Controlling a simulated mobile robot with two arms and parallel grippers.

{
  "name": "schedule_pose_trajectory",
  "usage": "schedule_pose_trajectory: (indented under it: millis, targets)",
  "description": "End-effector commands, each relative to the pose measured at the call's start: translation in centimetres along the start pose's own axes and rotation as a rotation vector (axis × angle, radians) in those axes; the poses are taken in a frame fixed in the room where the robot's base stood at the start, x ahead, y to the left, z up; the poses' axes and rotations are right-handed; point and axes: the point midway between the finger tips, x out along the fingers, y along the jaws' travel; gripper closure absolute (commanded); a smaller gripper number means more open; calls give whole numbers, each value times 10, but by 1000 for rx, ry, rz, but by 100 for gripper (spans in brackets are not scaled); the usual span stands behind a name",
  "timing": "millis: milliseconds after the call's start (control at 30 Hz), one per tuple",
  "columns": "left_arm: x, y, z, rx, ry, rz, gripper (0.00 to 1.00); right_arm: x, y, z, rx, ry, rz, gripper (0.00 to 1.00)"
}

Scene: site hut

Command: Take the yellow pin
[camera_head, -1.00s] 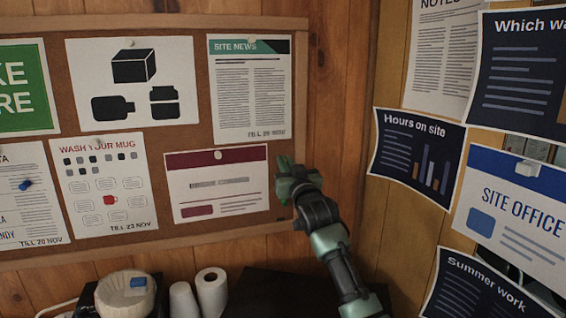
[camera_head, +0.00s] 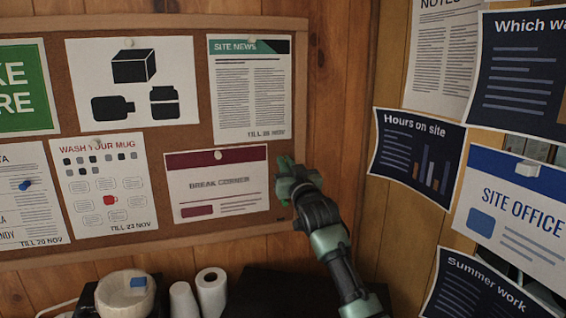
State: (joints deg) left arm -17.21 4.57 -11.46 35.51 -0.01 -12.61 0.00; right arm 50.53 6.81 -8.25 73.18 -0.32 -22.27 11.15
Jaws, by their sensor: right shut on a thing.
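My right gripper (camera_head: 283,165) is at the right edge of the cork board (camera_head: 203,23), beside the lower right sheet headed with a dark red band (camera_head: 230,157). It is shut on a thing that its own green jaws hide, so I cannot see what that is. No yellow pin shows anywhere in view. The pins I can see are a blue pin (camera_head: 25,185) on the left sheet and pale pins on other sheets, such as the pale pin (camera_head: 217,155) on the red-banded sheet. My left gripper is out of view.
A second wall at right carries several posters, among them the Site Office poster (camera_head: 520,210). Below the board stand a pale bowl (camera_head: 118,297) with a blue thing (camera_head: 138,282) on it and white rolls (camera_head: 211,290). The wood wall between board and corner is bare.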

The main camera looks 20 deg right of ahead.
Motion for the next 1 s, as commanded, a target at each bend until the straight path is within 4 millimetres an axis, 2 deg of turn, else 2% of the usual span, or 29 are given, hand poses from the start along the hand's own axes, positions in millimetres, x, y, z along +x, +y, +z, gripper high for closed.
schedule_pose_trajectory:
  millis: [1000]
  targets:
    - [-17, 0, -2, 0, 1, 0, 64, -40, 0, -6, 0, -1, 0, 100]
